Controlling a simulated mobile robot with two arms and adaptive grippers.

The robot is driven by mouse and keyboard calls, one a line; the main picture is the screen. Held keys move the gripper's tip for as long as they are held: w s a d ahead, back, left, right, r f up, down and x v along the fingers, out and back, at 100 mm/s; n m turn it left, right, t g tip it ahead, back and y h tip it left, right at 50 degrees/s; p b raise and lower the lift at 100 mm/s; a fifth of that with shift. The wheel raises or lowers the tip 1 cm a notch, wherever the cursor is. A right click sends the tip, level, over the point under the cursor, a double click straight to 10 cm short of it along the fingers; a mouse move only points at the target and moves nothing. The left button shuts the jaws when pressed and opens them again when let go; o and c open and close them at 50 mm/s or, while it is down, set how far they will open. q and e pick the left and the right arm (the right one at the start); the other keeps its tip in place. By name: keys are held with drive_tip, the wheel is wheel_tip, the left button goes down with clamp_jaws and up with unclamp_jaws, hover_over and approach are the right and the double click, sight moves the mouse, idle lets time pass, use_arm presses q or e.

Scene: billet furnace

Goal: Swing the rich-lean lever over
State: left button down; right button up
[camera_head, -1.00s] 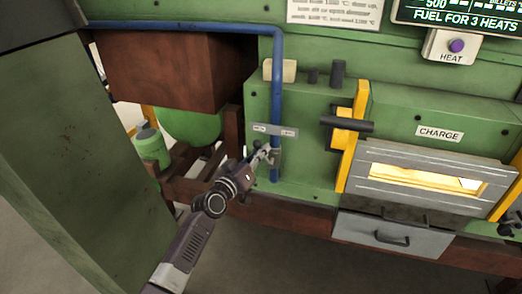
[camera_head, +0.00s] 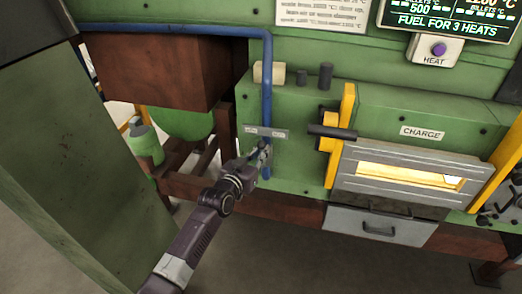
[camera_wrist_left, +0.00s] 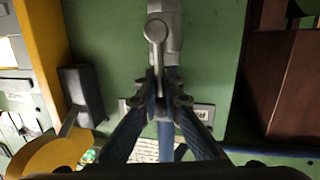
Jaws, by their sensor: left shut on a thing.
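My left gripper (camera_head: 264,150) reaches in from the lower left to the blue pipe on the green furnace front. In the left wrist view my left gripper (camera_wrist_left: 165,92) has its two fingers closed together on the grey metal lever (camera_wrist_left: 156,60), which has a round end towards the camera. The fingers hide part of the lever. In the head view the lever is mostly hidden by the gripper. A small grey label plate (camera_head: 277,133) sits just above the gripper; its lettering is too small to read. My right gripper is not in view.
The blue pipe (camera_head: 267,85) runs down beside the gripper. A yellow bracket with a dark handle (camera_head: 332,131) and the glowing charge door (camera_head: 395,160) stand to the right. A brown box (camera_head: 165,70) and green cylinders (camera_head: 147,142) are left. Open floor lies in front.

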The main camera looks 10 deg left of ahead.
use_arm(q)
drive_tip(key=c, duration=1.9)
unclamp_jaws()
drive_tip(key=shift+w+a+r, duration=0.1)
drive_tip(key=shift+w+r, duration=0.05)
drive_tip(key=shift+r, duration=0.45)
drive_tip(key=shift+f, duration=0.25)
drive_tip(key=shift+s, duration=0.6)
drive_tip(key=v, duration=0.6)
drive_tip(key=shift+s, duration=0.25)
drive_tip(key=shift+a+r, duration=0.1)
drive_tip(key=shift+c, duration=0.2)
